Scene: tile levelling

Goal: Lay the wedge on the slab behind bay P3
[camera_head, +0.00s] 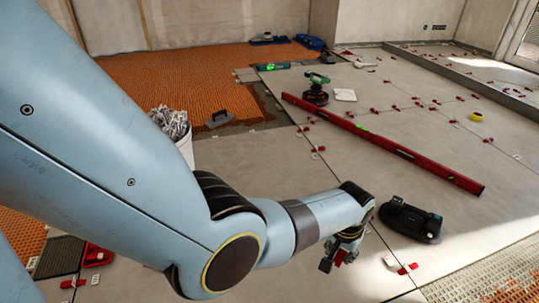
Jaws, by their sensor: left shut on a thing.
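My left gripper (340,258) comes in from the left and hangs low over the grey slabs, a little right of centre. It is shut on a small red wedge (341,257), mostly hidden by the fingers. Another red wedge with a white clip (408,269) lies on the floor to its right. Pale grey slabs (300,165) cover much of the floor, with several red wedges and white clips along their joints. I cannot make out any P3 marking. My right gripper is not in view.
A black double-cup tool (410,222) stands right of the gripper. A long red level (380,143) lies diagonally behind. A green-and-black tool (316,90), a trowel (220,119) and a bucket of clips (173,124) stand farther back. Orange matting (200,75) covers the back left.

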